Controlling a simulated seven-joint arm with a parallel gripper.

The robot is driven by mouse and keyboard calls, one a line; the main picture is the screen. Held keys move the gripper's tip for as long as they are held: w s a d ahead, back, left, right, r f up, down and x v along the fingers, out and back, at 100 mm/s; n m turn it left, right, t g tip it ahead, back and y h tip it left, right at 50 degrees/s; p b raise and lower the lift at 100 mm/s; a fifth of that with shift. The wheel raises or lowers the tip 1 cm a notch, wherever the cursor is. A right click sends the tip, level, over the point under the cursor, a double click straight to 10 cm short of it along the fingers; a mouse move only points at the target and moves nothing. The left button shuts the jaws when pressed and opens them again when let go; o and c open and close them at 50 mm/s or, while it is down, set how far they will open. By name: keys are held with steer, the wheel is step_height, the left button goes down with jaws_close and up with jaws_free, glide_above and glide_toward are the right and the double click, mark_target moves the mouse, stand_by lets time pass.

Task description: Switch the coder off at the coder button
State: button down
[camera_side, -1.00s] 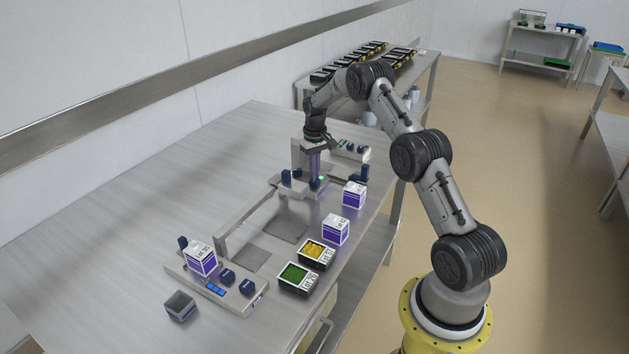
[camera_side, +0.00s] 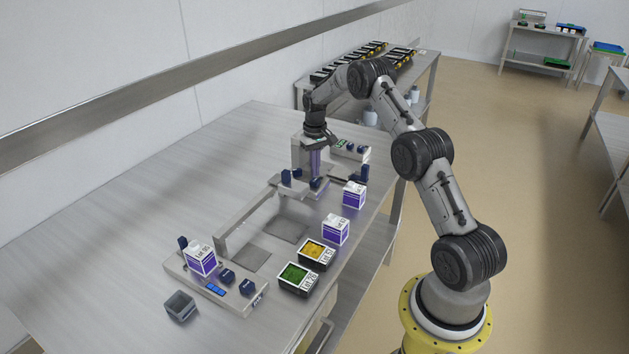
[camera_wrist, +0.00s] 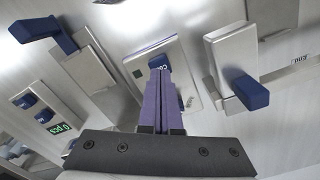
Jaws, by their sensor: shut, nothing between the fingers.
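The coder button (camera_wrist: 158,62) is a dark blue block, its label partly hidden, on a small grey plate (camera_wrist: 178,50) in the wrist view. A small dark green square lamp (camera_wrist: 138,73) beside it looks unlit. In the side view the dark blue button (camera_side: 316,183) shows just below my fingertips. My gripper (camera_wrist: 163,74) has purple fingers, shut together and empty, pointing down at the button. The fingertips overlap the button's near edge in the wrist view. I cannot tell for sure whether they touch it. My gripper also shows in the side view (camera_side: 315,174).
Blue levers (camera_wrist: 250,92) stand on blocks beside the button plate. A panel with a green display (camera_wrist: 66,128) and blue knobs is close by. White-purple cartons (camera_side: 335,230) and filled trays (camera_side: 298,277) line the front edge.

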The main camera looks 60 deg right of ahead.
step_height(320, 180, up, 12)
stand_by(1.2)
